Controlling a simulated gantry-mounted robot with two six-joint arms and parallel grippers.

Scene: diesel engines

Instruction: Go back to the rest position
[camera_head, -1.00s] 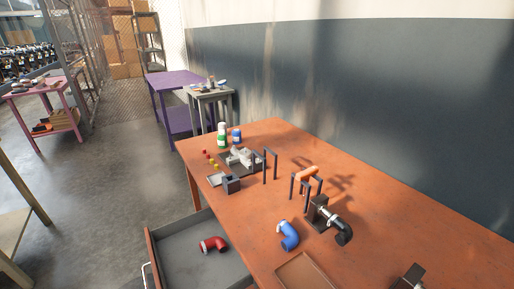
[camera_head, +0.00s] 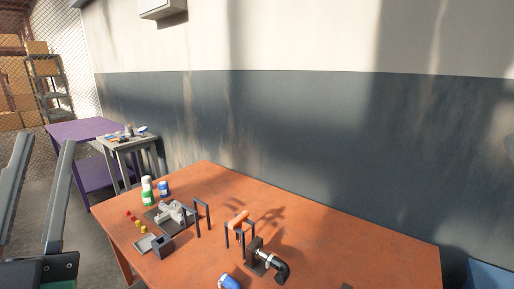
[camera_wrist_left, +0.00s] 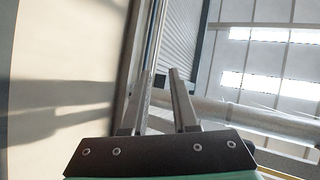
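My left gripper (camera_head: 45,142) stands upright at the left edge of the head view, fingers pointing up and apart, with nothing between them. In the left wrist view the fingers (camera_wrist_left: 161,75) are also parted and empty, facing a wall and the ceiling structure.
A purple table (camera_head: 85,130) stands behind.

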